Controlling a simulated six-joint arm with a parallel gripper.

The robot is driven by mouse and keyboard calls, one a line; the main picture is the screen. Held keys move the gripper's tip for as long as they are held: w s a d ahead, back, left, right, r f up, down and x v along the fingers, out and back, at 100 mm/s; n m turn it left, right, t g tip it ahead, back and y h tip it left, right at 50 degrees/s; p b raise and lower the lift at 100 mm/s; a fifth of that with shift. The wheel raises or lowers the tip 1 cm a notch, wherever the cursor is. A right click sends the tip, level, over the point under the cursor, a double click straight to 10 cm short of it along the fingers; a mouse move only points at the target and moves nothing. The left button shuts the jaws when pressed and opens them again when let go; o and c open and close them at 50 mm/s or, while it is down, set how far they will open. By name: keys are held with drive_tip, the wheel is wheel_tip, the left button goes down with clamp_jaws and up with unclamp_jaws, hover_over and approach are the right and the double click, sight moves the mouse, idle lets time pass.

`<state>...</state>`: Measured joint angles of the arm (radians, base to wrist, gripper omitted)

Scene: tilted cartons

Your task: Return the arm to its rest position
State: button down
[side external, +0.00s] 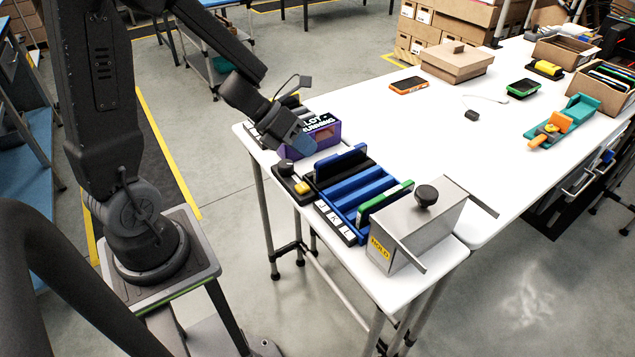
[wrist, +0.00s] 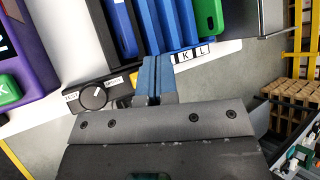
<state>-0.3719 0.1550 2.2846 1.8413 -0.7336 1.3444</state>
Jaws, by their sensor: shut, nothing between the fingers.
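My gripper (side external: 300,147) hangs at the end of the bent arm, over the near left end of the white table, beside the purple box. Its blue fingers are pressed together with nothing between them. They show in the wrist view (wrist: 157,77) in front of the blue rack's lettered edge, near a black dial. Whether the fingertips touch anything cannot be told. My arm reaches across from the dark base at the left.
Close by are a purple box (side external: 327,133), a dial box (side external: 292,183), a blue slotted rack (side external: 345,196) and a grey HOLD box (side external: 420,226). An orange phone (side external: 409,85) and brown carton (side external: 457,65) lie farther back. The table's middle is mostly clear.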

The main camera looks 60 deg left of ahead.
wheel_tip(320, 180, up, 12)
drive_tip(key=a+n+t+y, duration=0.3)
drive_tip(key=n+y, duration=0.6)
drive_tip(key=n, duration=1)
drive_tip(key=s+d+r+n+g+h, duration=0.1)
drive_tip(key=s+d+n+g, duration=0.3)
drive_tip(key=s+d+n, duration=0.6)
drive_tip(key=s+n+h, duration=0.1)
drive_tip(key=s+n, duration=0.3)
drive_tip(key=n, duration=0.2)
drive_tip(key=shift+d+r+h, duration=0.2)
drive_tip(key=shift+d+h, duration=0.15)
drive_tip(key=shift+h, duration=0.05)
drive_tip(key=shift+w, duration=0.1)
idle(3.4)
